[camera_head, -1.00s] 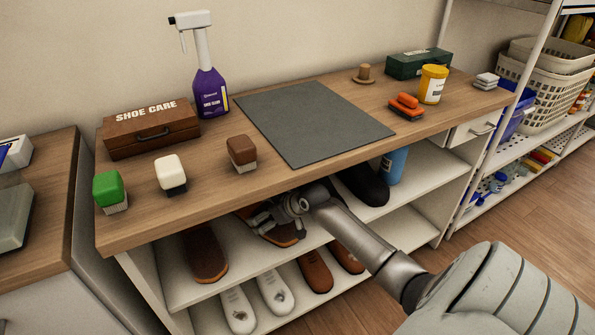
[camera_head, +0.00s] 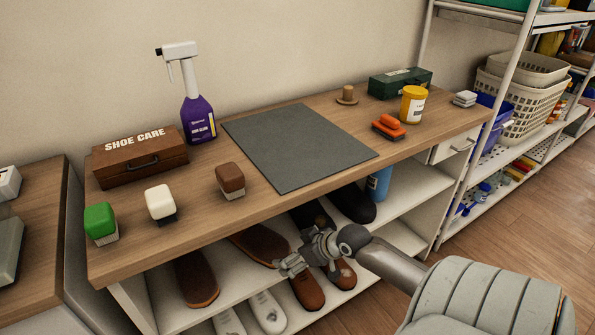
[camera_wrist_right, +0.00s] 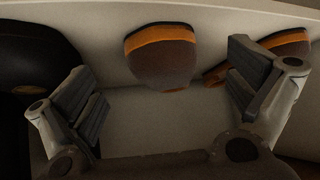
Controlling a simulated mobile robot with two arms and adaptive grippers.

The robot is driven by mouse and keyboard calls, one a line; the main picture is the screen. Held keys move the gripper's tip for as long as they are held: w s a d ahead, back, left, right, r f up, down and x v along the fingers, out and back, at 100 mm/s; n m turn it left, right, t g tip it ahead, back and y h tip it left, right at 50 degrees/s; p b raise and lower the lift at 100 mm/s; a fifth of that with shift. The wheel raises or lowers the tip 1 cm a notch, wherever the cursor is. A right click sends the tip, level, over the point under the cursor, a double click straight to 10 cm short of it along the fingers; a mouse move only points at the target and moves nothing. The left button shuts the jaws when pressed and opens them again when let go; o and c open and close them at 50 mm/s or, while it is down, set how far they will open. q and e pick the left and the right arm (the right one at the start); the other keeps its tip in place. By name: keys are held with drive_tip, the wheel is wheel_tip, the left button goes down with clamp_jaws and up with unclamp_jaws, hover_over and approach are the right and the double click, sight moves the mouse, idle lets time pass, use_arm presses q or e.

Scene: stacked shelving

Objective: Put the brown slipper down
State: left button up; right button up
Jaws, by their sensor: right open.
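A brown slipper (camera_head: 258,245) lies on the upper shelf under the worktop, partly hidden by the worktop's edge. A second brown slipper (camera_head: 197,280) lies to its left on the same shelf. My right gripper (camera_head: 296,262) is in front of the shelf, at the right end of the first slipper. In the right wrist view the gripper (camera_wrist_right: 163,75) has its fingers wide apart. The end of a brown slipper (camera_wrist_right: 162,58) with a tan edge shows beyond the gap, clear of both fingers. My left gripper is not in view.
A black shoe (camera_head: 352,203) and a blue can (camera_head: 379,184) stand to the right on the upper shelf (camera_head: 405,212). White slippers (camera_head: 266,312) and reddish-brown shoes (camera_head: 307,290) lie on the lower shelf. The worktop above carries a grey mat (camera_head: 297,146) and brushes.

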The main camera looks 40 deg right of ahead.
drive_tip(key=shift+s+f, duration=0.1)
drive_tip(key=shift+s, duration=0.4)
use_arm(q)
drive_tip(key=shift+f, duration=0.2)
use_arm(e)
drive_tip(key=s+a+f+g, duration=0.3)
drive_tip(key=s+a+f, duration=0.7)
drive_tip(key=f, duration=0.3)
drive_tip(key=s+a+f+g+h, duration=0.1)
drive_tip(key=s+a+f+g, duration=0.2)
drive_tip(key=s+a+f, duration=0.7)
wheel_tip(320, 180, down, 4)
drive_tip(key=shift+r+g, duration=0.15)
drive_tip(key=shift+g, duration=0.15)
drive_tip(key=shift+w, duration=0.1)
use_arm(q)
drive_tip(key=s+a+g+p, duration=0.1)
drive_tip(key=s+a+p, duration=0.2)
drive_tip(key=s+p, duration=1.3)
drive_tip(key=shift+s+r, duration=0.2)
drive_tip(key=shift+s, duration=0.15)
use_arm(e)
drive_tip(key=s+d+g, duration=0.1)
drive_tip(key=s+d, duration=0.2)
drive_tip(key=s, duration=1.3)
drive_tip(key=shift+s+r+n, duration=0.25)
drive_tip(key=shift+s+n, duration=0.05)
